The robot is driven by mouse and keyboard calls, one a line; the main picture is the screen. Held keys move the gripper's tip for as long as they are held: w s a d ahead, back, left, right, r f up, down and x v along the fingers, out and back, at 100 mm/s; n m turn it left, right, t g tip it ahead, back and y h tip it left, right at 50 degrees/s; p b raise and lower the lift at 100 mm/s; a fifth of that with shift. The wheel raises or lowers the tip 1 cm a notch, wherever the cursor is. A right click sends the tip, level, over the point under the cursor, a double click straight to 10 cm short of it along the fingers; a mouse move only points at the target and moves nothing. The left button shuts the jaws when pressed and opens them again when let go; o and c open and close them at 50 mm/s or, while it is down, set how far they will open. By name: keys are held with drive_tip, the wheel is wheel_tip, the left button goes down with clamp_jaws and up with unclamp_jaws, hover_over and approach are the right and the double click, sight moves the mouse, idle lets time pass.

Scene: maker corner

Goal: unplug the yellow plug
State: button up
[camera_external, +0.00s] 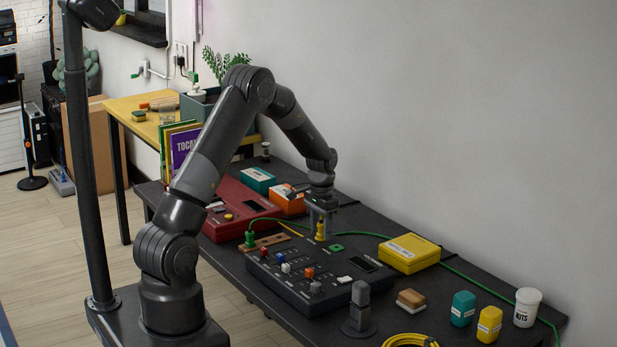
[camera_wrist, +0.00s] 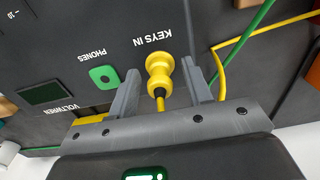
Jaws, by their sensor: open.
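The yellow plug (camera_external: 320,231) stands upright at the back edge of the dark console (camera_external: 318,277). In the wrist view the yellow plug (camera_wrist: 159,70) is beside the "KEYS IN" label, its cable end pointing toward my palm. My gripper (camera_external: 322,212) points down over it. In the wrist view my gripper (camera_wrist: 161,76) is open, one finger on each side of the plug, with visible gaps. The plug's seat in the console is hidden under its body. The green "PHONES" socket (camera_wrist: 103,76) is empty beside it.
A green plug (camera_external: 250,238) stands on a wooden block left of the console. A green cable (camera_external: 455,269) crosses the table behind. A yellow box (camera_external: 409,253) is to the right; a red device (camera_external: 238,208) and an orange box (camera_external: 288,199) are to the left. A grey microphone (camera_external: 359,309) stands in front.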

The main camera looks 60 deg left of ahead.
sight(322, 223)
idle(0.5)
clamp_jaws()
drive_tip(key=shift+r, duration=0.15)
idle(0.4)
drive_tip(key=shift+r, duration=2.85)
drive_tip(key=shift+w, duration=0.1)
